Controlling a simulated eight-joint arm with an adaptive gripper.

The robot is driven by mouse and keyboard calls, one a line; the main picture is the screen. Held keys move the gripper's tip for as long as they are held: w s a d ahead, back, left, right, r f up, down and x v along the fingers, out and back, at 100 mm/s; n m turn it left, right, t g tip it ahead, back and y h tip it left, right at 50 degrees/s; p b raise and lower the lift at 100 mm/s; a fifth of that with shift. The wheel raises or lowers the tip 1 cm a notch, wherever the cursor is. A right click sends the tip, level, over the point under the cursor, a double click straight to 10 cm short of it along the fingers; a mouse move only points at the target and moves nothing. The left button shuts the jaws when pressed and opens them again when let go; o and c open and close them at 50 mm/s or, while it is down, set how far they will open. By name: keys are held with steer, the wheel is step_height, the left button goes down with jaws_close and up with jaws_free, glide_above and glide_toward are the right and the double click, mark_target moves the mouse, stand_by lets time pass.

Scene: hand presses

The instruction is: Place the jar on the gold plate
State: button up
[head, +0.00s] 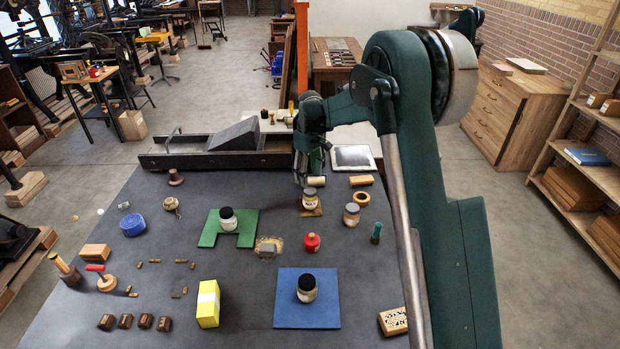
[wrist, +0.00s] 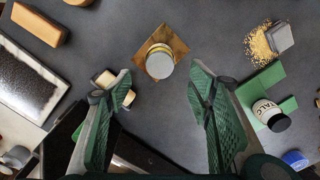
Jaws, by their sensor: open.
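A jar with a grey lid (head: 309,197) stands upright on the small gold plate (head: 317,213). In the wrist view the jar (wrist: 160,64) covers the middle of the gold plate (wrist: 178,47), whose corners show around it. My gripper (head: 312,178) is over the table just behind the jar. In the wrist view its fingers (wrist: 160,88) are wide apart with nothing between their tips, and the jar is apart from them, beyond the tips. Another grey-lidded jar (head: 351,215) stands right of the plate. Black-lidded jars stand on the green sheet (head: 228,219) and the blue mat (head: 306,289).
A red bottle (head: 311,243) and a grey block in gold crumbs (head: 267,248) stand in front. A dark press bed (head: 230,158) lies behind, left.

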stand_by(0.7)
steer(key=s+d+r+m+t, duration=0.2)
steer(key=s+d+r, duration=0.4)
steer(key=s+r, duration=0.55)
steer(key=s+d+r+m+t, duration=0.1)
steer(key=s+d+r+m, duration=0.1)
steer(key=s+d+r, duration=0.65)
steer(key=s+d+f+m+t, duration=0.1)
steer(key=s+d+m+t, duration=0.1)
steer(key=s, duration=1.4)
steer(key=s+d+m+t, duration=0.2)
steer(key=s+d+m, duration=0.1)
steer(key=s, duration=1.4)
steer(key=shift+f, duration=0.4)
